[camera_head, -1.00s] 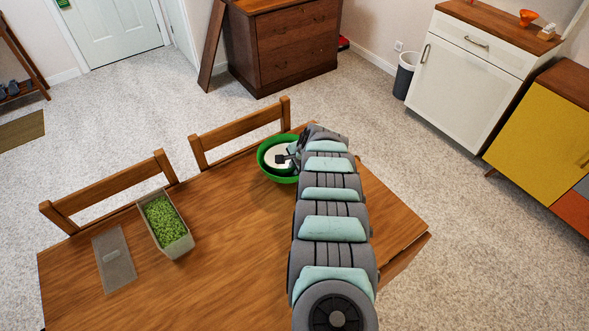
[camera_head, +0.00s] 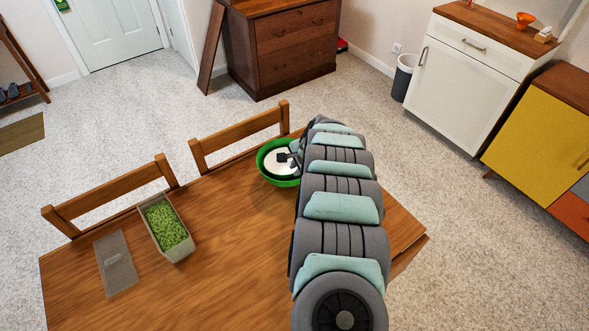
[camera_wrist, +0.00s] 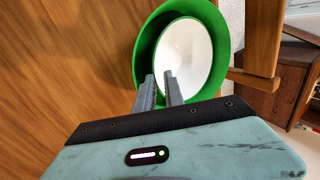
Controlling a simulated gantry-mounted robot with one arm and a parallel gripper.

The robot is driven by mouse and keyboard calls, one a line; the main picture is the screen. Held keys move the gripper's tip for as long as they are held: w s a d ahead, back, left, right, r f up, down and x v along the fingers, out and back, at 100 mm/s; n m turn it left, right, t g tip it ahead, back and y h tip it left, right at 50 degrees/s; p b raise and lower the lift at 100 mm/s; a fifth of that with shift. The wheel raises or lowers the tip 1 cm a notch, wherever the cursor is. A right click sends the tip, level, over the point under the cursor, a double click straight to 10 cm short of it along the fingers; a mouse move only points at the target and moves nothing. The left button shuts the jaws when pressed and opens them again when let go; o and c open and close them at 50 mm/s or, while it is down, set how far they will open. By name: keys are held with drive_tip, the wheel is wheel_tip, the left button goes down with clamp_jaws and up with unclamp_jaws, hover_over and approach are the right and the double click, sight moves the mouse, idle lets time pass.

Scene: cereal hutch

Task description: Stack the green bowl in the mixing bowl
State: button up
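A green bowl (camera_head: 262,168) with a white inside or white inner bowl (camera_wrist: 185,52) sits on the wooden table near its far edge. I cannot tell whether the white part is a separate bowl. My gripper (camera_head: 283,157) reaches over the bowl from the right in the head view. In the wrist view, my gripper (camera_wrist: 159,75) has its two fingers slightly apart, overlapping the bowl's near rim and white inside. No object is clearly gripped, and contact with the rim is unclear. No separate mixing bowl can be made out. My arm covers the table to the right of the bowl.
A tub of green pieces (camera_head: 166,228) and a flat grey lid (camera_head: 116,263) lie at the table's left. Two wooden chairs (camera_head: 240,137) stand along the far edge, one close behind the bowl. The table (camera_head: 225,250) between tub and arm is clear.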

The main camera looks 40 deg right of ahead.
drive_tip(key=d+p+v, duration=0.1)
drive_tip(key=p+v, duration=0.5)
drive_tip(key=v, duration=0.2)
drive_tip(key=shift+a+r, duration=0.35)
drive_tip(key=shift+a, duration=0.15)
drive_tip(key=shift+s, duration=0.1)
